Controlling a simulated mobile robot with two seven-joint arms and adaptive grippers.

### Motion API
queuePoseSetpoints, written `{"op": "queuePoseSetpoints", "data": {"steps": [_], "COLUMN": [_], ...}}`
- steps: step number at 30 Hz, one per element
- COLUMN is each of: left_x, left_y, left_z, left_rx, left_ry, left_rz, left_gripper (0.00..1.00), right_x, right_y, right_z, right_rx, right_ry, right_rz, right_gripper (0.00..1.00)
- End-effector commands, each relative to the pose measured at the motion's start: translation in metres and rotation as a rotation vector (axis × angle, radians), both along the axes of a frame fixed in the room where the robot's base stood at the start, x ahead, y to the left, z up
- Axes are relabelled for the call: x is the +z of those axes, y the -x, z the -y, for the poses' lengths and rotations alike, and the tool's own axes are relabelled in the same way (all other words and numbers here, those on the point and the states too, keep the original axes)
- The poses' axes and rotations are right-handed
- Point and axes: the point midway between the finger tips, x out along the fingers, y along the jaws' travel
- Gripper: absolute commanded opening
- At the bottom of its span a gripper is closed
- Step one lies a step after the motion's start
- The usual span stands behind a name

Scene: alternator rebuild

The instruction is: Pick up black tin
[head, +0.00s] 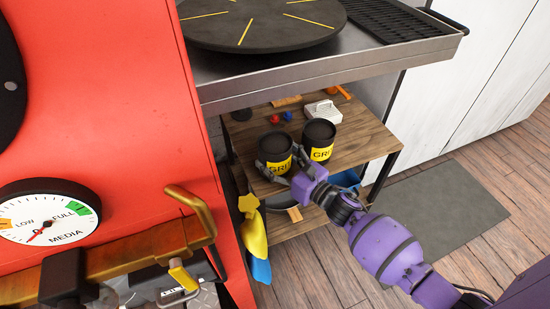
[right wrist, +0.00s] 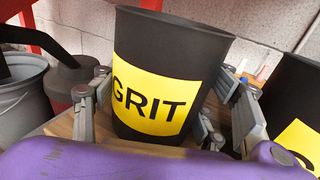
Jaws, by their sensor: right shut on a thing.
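Two black tins with yellow GRIT labels stand side by side on the wooden shelf in the head view. The left black tin (head: 275,148) is between the fingers of my right gripper (head: 279,165), which is shut on it. In the right wrist view this tin (right wrist: 170,45) fills the middle, with a grey finger on each side. I cannot tell whether its base is touching the shelf. The other black tin (head: 319,138) is just to the right, and part of it shows at the right edge of the wrist view (right wrist: 291,92). My left gripper is not in view.
The wooden shelf (head: 362,138) also holds a white box (head: 323,111) and small red and blue pieces. A metal tray with a dark disc (head: 265,22) overhangs it. A red cabinet (head: 110,90) stands left. The wrist view shows a grey bucket (right wrist: 22,100).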

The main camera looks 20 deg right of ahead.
Motion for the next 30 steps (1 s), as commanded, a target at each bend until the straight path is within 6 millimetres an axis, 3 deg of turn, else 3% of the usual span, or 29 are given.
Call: {"op": "queuePoseSetpoints", "data": {"steps": [3, 11, 17, 23, 30], "left_x": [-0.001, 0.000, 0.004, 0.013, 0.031], "left_y": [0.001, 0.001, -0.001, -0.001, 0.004], "left_z": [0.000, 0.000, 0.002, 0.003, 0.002], "left_rx": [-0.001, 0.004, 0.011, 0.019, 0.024], "left_ry": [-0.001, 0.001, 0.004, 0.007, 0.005], "left_rz": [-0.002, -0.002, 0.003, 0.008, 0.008], "left_gripper": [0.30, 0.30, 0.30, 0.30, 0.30], "right_x": [0.004, 0.004, 0.016, 0.039, 0.079], "right_y": [-0.001, -0.001, -0.001, -0.001, 0.028], "right_z": [-0.001, -0.001, -0.001, -0.001, -0.019], "right_rx": [0.003, 0.003, 0.002, 0.002, 0.004], "right_ry": [-0.003, -0.003, -0.002, -0.001, -0.002], "right_rz": [0.007, 0.006, 0.009, 0.012, 0.012], "right_gripper": [0.04, 0.04, 0.04, 0.04, 0.04]}}
